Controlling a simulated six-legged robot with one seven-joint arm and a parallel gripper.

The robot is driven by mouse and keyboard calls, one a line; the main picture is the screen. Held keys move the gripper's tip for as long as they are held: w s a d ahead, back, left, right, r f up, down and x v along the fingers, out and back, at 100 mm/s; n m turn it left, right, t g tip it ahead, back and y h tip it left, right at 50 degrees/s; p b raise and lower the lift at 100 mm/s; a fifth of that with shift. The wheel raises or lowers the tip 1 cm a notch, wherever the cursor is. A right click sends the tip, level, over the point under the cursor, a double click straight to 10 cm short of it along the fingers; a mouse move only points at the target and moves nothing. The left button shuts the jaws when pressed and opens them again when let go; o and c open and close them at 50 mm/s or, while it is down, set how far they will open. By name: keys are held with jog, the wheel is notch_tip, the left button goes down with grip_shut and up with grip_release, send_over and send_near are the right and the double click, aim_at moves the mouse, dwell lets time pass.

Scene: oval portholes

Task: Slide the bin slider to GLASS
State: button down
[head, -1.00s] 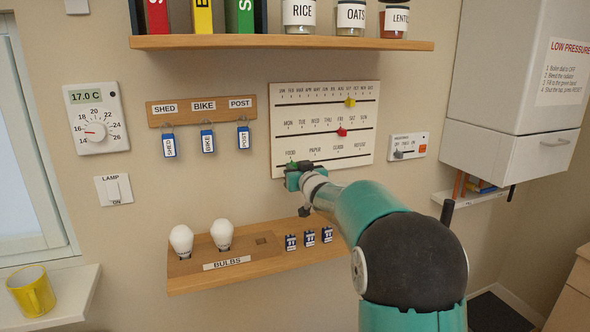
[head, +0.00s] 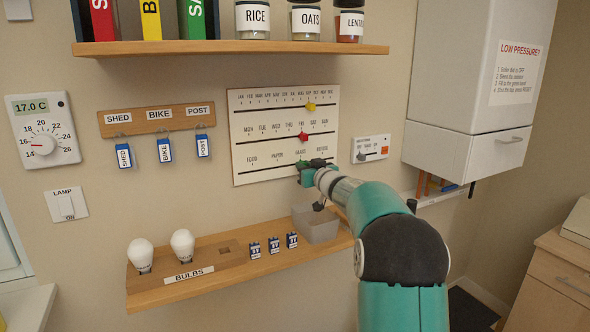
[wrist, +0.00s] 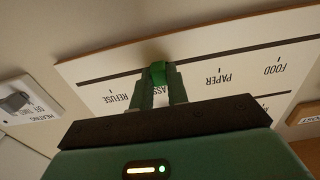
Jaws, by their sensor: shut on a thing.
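The white slider board (head: 246,170) hangs on the wall with three tracks. Its bottom track carries the labels FOOD, PAPER, GLASS and REFUSE. The green bin slider (wrist: 158,73) shows between my fingertips in the wrist view, where the picture is upside down. It stands at the GLASS label, which my fingers partly cover, between PAPER and REFUSE. My gripper (head: 303,170) is shut on this green slider; its fingers also show in the wrist view (wrist: 159,84). In the head view my gripper hides most of the slider.
A yellow slider (head: 311,106) and a red slider (head: 303,137) sit on the upper tracks. A small heating panel (head: 371,148) is just right of the board. Below are a grey bin (head: 318,228) and a wooden shelf (head: 205,285) with bulbs. A shelf with jars (head: 230,49) is above.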

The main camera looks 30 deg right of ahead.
jog(key=shift+d, duration=0.15)
jog(key=c, duration=1.4)
grip_release()
jog(key=shift+s, duration=0.1)
jog(key=shift+o, duration=0.2)
jog(key=s, duration=1.3)
jog(key=shift+s, duration=0.35)
jog(key=s+a+m+g+h, duration=0.3)
jog(key=s+a+g+h, duration=0.15)
jog(key=s+a, duration=0.6)
jog(key=s+a+f+n+g+y, duration=0.1)
jog(key=s+a+f+g, duration=0.3)
jog(key=s+a, duration=0.5)
jog(key=s+a+f+n+g+y, duration=0.2)
jog(key=s+a+f, duration=0.6)
jog(key=s, duration=0.6)
jog(key=shift+a+g+y, duration=0.75)
jog(key=shift+a+g, duration=0.2)
jog(key=shift+a, duration=0.1)
